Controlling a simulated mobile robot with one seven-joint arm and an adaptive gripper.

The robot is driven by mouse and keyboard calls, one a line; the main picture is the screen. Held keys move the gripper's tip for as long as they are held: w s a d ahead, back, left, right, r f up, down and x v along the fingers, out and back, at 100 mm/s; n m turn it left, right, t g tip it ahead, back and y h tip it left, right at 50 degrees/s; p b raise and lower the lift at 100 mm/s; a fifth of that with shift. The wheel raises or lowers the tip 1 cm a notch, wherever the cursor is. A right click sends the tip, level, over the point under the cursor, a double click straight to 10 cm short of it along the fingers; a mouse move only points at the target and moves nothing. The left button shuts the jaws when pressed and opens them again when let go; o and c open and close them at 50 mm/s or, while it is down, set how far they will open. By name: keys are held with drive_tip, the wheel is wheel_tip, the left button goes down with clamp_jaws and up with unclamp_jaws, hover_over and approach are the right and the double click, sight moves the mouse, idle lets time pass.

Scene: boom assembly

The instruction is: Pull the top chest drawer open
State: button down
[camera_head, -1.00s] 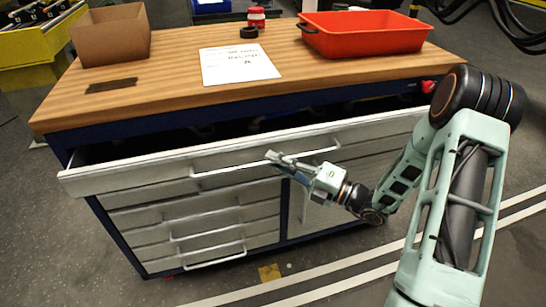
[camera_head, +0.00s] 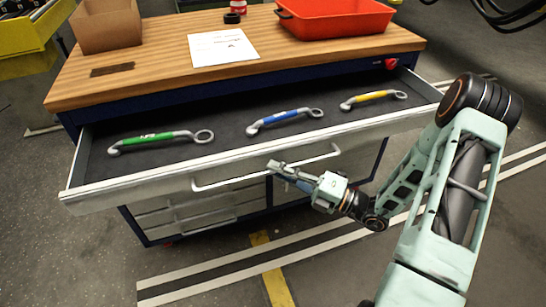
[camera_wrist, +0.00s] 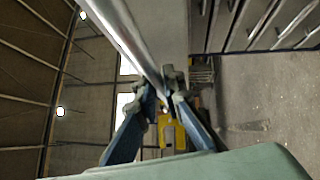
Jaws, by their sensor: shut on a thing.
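The top chest drawer (camera_head: 225,160) is pulled well out from under the wooden worktop. Its dark inside shows a green-handled wrench (camera_head: 152,140), a blue-handled wrench (camera_head: 283,119) and a yellow-handled wrench (camera_head: 372,96). A long bar handle (camera_head: 230,183) runs along the drawer front. My gripper (camera_head: 276,168) is at the middle of this handle and shut on it. In the wrist view the handle (camera_wrist: 128,38) runs as a bright bar down to between my fingers (camera_wrist: 164,98).
The worktop (camera_head: 160,72) holds a cardboard box (camera_head: 108,27), a paper sheet (camera_head: 223,47) and a red tray (camera_head: 335,18). Closed lower drawers (camera_head: 185,215) sit below the open one. The floor in front, with white stripes (camera_head: 200,283), is clear.

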drive_tip(key=s+d+p, duration=0.2)
drive_tip(key=s+d, duration=0.1)
drive_tip(key=s, duration=0.8)
drive_tip(key=shift+s+d, duration=0.2)
drive_tip(key=shift+s, duration=0.1)
drive_tip(key=c, duration=2)
unclamp_jaws()
drive_tip(key=shift+c, duration=0.2)
drive_tip(key=v, duration=1.2)
drive_tip(key=shift+s+a+r, duration=0.1)
